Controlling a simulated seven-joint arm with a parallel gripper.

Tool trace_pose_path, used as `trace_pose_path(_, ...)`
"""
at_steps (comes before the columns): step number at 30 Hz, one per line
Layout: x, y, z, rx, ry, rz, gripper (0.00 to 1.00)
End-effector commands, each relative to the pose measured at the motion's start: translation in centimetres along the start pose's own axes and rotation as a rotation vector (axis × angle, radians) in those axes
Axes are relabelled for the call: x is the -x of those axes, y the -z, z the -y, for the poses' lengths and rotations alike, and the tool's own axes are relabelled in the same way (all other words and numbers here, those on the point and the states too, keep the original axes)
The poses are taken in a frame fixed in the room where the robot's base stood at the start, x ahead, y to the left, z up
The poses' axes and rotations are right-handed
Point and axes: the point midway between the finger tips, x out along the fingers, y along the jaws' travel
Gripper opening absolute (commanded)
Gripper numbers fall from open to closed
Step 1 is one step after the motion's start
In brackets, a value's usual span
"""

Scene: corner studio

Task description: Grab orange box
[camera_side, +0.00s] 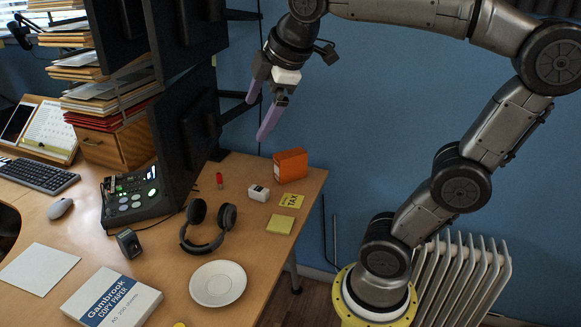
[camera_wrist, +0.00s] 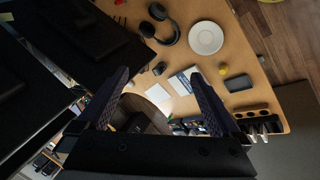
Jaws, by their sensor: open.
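The orange box (camera_side: 290,165) stands upright near the back right corner of the wooden desk (camera_side: 258,244) in the side view. I cannot make it out in the wrist view. My gripper (camera_side: 258,119) hangs in the air, up and to the left of the box in the side view. Its two purple fingers are spread with nothing between them, apart from the box. In the wrist view the open fingers (camera_wrist: 160,73) frame the desk far below.
A small white box (camera_side: 258,193), a red marker (camera_side: 219,180), a yellow note (camera_side: 291,200) and a sticky pad (camera_side: 280,224) lie near the orange box. Headphones (camera_side: 208,245) and a plate (camera_side: 218,283) are closer. Monitors (camera_side: 186,125) stand left of my gripper; the blue wall (camera_side: 390,110) is behind.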

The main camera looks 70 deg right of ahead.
Motion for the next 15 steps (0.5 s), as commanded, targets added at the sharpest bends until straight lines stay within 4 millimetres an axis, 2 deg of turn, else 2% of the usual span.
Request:
trace_pose_path(1,-0.5,0.7,-2.3,0.040,-0.005,0.031,1.00)
trace_pose_path(3,-1.2,1.3,-5.2,0.102,-0.011,0.071,1.00)
trace_pose_path(8,-4.0,1.9,-11.7,0.220,-0.003,0.167,1.00)
trace_pose_path(11,-6.4,1.5,-15.4,0.278,0.014,0.227,1.00)
trace_pose_path(15,-10.6,0.0,-20.2,0.340,0.052,0.307,1.00)
